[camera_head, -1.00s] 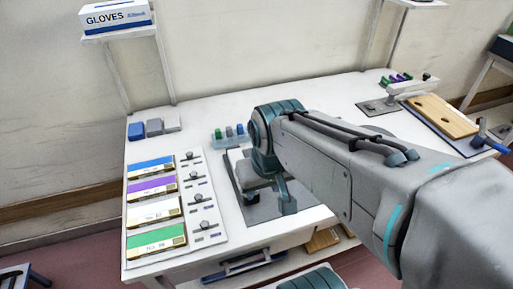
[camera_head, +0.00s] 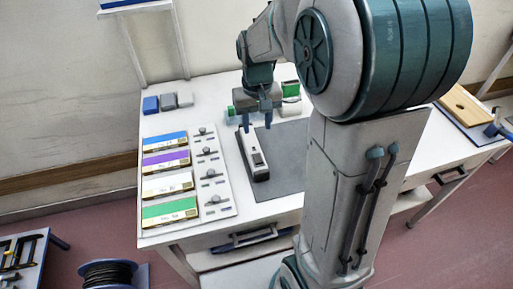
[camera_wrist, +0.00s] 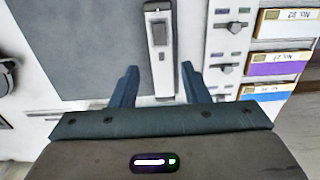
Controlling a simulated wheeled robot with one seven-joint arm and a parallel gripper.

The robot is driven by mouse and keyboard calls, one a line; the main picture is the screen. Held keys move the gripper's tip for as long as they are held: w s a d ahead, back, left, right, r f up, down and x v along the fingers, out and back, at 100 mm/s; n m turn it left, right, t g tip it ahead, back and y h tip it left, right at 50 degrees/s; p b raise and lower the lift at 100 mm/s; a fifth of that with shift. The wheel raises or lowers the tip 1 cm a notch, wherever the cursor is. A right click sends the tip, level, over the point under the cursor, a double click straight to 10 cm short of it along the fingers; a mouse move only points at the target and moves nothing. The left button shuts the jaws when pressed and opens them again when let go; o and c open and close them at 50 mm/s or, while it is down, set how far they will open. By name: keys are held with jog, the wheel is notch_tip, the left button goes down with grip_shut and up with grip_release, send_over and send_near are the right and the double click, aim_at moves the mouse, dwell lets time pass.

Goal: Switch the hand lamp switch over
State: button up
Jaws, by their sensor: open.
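The hand lamp (camera_head: 252,155), a long slim white body with a dark end, lies on the dark grey mat (camera_head: 288,165). In the wrist view the lamp (camera_wrist: 161,82) runs up the picture, with a small grey patch (camera_wrist: 159,33) on its upper face that may be the switch. My gripper (camera_head: 257,126) is open and empty, pointing down above the far end of the lamp. In the wrist view its two fingers (camera_wrist: 160,68) appear on either side of the lamp. I cannot tell the exact height between them, and no contact shows.
A panel (camera_head: 212,170) with several knobs stands left of the mat, beside blue, purple, white and green labelled boxes (camera_head: 168,210). Small blue and grey blocks (camera_head: 168,102) sit at the back left. A wooden board (camera_head: 465,105) lies at right. My arm hides the table's middle right.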

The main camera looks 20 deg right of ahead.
aim_at(257, 156)
notch_tip(257, 156, down, 12)
jog(key=shift+r, duration=0.15)
dwell(0.3)
grip_shut()
